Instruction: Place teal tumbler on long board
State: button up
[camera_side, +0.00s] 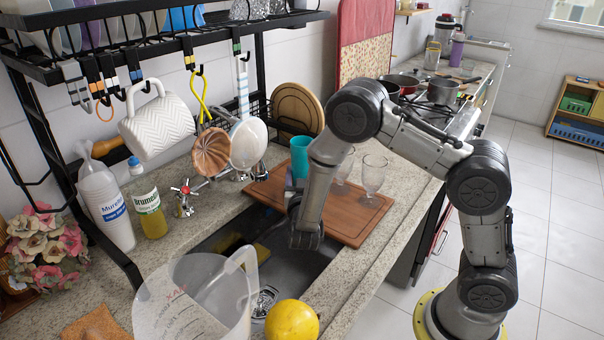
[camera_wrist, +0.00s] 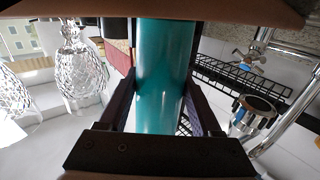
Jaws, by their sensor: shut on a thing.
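The teal tumbler (camera_side: 300,156) looks upright at the back left of the brown long board (camera_side: 345,226) in the side view. My gripper (camera_wrist: 160,92) is shut on the tumbler, with one finger on each side of it in the wrist view (camera_wrist: 163,60). In the side view my forearm and wrist hide most of the gripper and the tumbler's lower part. I cannot tell whether the tumbler's base touches the board. The board lies across the far part of the sink.
Two clear stemmed glasses, the nearer one (camera_side: 373,174) easiest to see, stand on the board right of my arm. A black rack (camera_side: 262,75) with hanging mugs and strainers rises at left. A measuring jug (camera_side: 195,295) and yellow fruit (camera_side: 291,322) stand in front. The board's front is bare.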

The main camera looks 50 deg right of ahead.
jog(key=shift+f, duration=0.15)
jog(key=o, duration=1.4)
jog(key=shift+r, duration=0.2)
jog(key=v, duration=0.7)
jog(key=shift+s+a, duration=0.15)
jog(key=shift+s, duration=0.05)
